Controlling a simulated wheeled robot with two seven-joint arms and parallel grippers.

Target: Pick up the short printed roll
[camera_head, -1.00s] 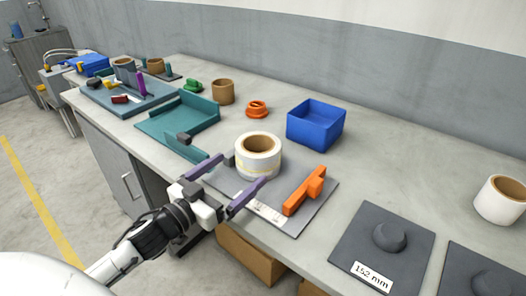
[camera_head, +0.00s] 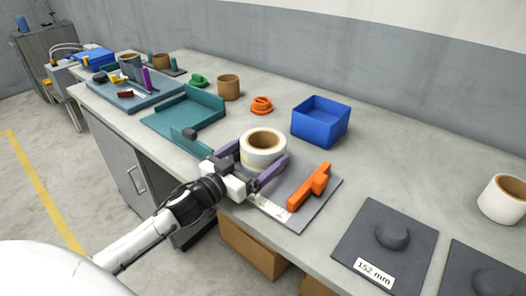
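A short white printed roll (camera_head: 264,152) with a brown core stands upright on a grey mat (camera_head: 315,207) near the front edge of the bench. My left gripper (camera_head: 263,163) is open, with its purple fingers spread on either side of the roll's lower front. I cannot tell whether the fingers touch it. A second white roll (camera_head: 503,200) stands at the far right. My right gripper is not in view.
An orange tool (camera_head: 309,187) lies on the mat just right of the gripper. A blue bin (camera_head: 320,122), an orange ring (camera_head: 262,105) and a brown core (camera_head: 229,87) stand behind. A teal tray (camera_head: 206,101) is to the left. Dark pads with knobs (camera_head: 392,236) lie at the right.

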